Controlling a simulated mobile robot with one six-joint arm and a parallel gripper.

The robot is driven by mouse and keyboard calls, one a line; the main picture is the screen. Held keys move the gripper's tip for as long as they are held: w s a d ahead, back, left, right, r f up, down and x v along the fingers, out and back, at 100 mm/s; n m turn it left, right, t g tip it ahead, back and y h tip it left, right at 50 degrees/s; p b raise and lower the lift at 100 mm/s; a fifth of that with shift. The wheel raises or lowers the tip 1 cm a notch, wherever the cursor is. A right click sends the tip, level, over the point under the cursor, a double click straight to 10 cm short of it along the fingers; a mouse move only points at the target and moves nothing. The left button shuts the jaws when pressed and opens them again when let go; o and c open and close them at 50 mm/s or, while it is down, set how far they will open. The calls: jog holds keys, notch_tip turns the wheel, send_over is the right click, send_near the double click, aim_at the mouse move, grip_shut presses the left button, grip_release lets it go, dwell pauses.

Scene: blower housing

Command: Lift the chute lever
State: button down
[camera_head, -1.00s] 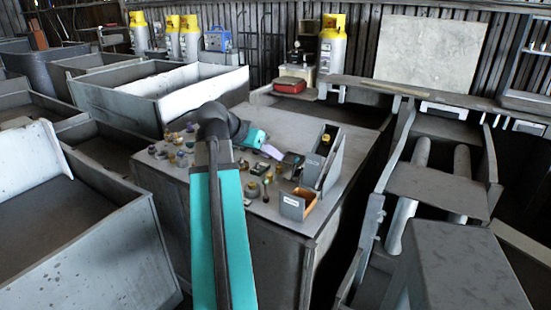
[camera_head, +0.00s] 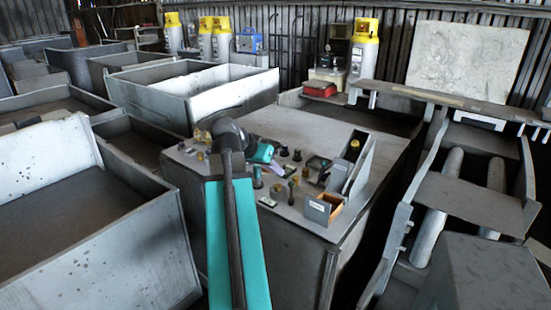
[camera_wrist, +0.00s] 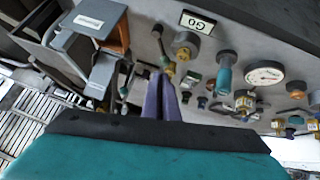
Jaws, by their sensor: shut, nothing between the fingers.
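A console top (camera_head: 238,120) carries several knobs, gauges and small levers. In the wrist view a thin lever with a dark knob (camera_wrist: 157,33) rises from a brass base, just beyond my purple fingers (camera_wrist: 160,85). I cannot tell for sure whether it is the chute lever; its label is not readable. A dark stalk (camera_head: 291,190) stands near the front edge in the head view. My gripper (camera_head: 276,169) is low over the controls. Its fingers are together and empty, apart from the lever as far as I can tell.
An upright divider (camera_head: 357,160) and a small open box (camera_head: 325,207) stand to the right of the controls. In the wrist view a label plate (camera_wrist: 197,22), a dial gauge (camera_wrist: 264,75) and several knobs crowd the panel. The console's back half is clear.

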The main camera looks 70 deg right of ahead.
jog(key=w+a+f+n+t+y, duration=0.1)
jog(key=w+a+f+n, duration=0.2)
jog(key=w+a+f, duration=0.35)
jog(key=w+a+f+n+t+y, duration=0.15)
jog(key=w+a+f, duration=0.25)
jog(key=w+f, duration=0.5)
jog(key=w+a+f+n+y, duration=0.1)
jog(key=w+a+f+n, duration=0.4)
jog(key=f, duration=0.6)
jog(key=w+a+f+n+y, duration=0.2)
jog(key=a+f+n, duration=0.2)
jog(key=a+f, duration=1.3)
jog(key=s+a+f+n+g, duration=0.1)
jog(key=s+a+f+n, duration=0.1)
jog(key=s+a+f, duration=0.3)
jog(key=s+a+f+n+g+y, duration=0.1)
jog(key=s+a+f, duration=0.5)
jog(key=a, duration=0.7)
jog(key=s+a+f+n+g+y, duration=0.1)
jog(key=s+a+f+n+g, duration=0.1)
jog(key=s+a+f, duration=0.4)
jog(key=a+n, duration=0.1)
jog(key=a, duration=0.2)
jog(key=shift+a+f+n, duration=0.2)
jog(key=shift+f+n, duration=0.15)
jog(key=shift+f, duration=0.05)
